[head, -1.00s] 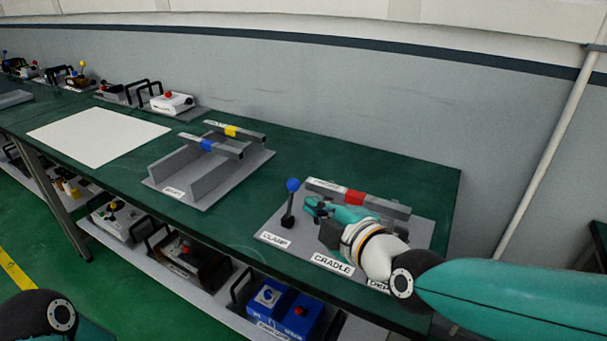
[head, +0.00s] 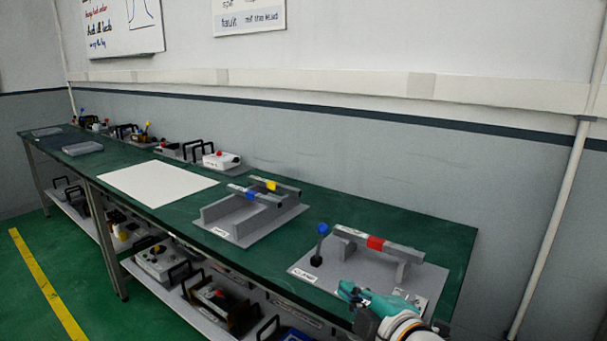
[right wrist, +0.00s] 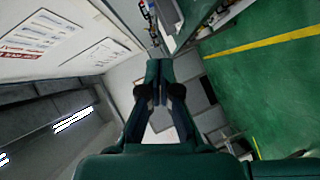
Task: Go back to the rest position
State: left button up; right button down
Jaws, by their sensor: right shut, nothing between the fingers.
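My right gripper (head: 352,293) is at the lower right of the head view, in front of the cradle plate (head: 325,274) with its red-banded bar (head: 376,243) and blue-knobbed clamp lever (head: 322,229). It holds nothing. In the right wrist view its fingers (right wrist: 158,85) are together, with the room's walls and floor beyond them. My left gripper is not in the head view.
The green table (head: 425,222) runs along the wall. A grey rack (head: 213,211) with blue and yellow bands and a white sheet (head: 157,183) lie on it. Boxed devices stand on the shelf below (head: 152,283). The floor (head: 30,285) at the left is clear.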

jog(key=s+d+f+m+g+h+p, duration=0.1)
jog(key=d+f+m+g+h+p, duration=0.15)
jog(key=f, duration=1.05)
jog(key=s+d+f+m+g+h+p, duration=0.1)
jog(key=d+f+g, duration=0.3)
jog(key=f, duration=0.9)
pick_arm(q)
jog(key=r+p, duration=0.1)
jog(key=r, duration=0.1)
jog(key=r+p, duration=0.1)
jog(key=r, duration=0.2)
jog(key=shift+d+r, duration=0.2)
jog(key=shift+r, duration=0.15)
pick_arm(e)
jog(key=s+f+m+g, duration=0.3)
jog(key=s+f+m, duration=0.5)
jog(key=s, duration=0.2)
jog(key=s+a+f+m+g+y, duration=0.1)
jog(key=s+f+m+g, duration=0.3)
jog(key=s+f+m, duration=0.4)
jog(key=shift+s+a+f+m, duration=0.25)
jog(key=shift+s+m, duration=0.3)
jog(key=shift+s, duration=0.7)
jog(key=shift+a+y, duration=0.1)
jog(key=shift+y, duration=0.15)
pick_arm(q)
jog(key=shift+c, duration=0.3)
pick_arm(e)
jog(key=c, duration=1.9)
grip_release()
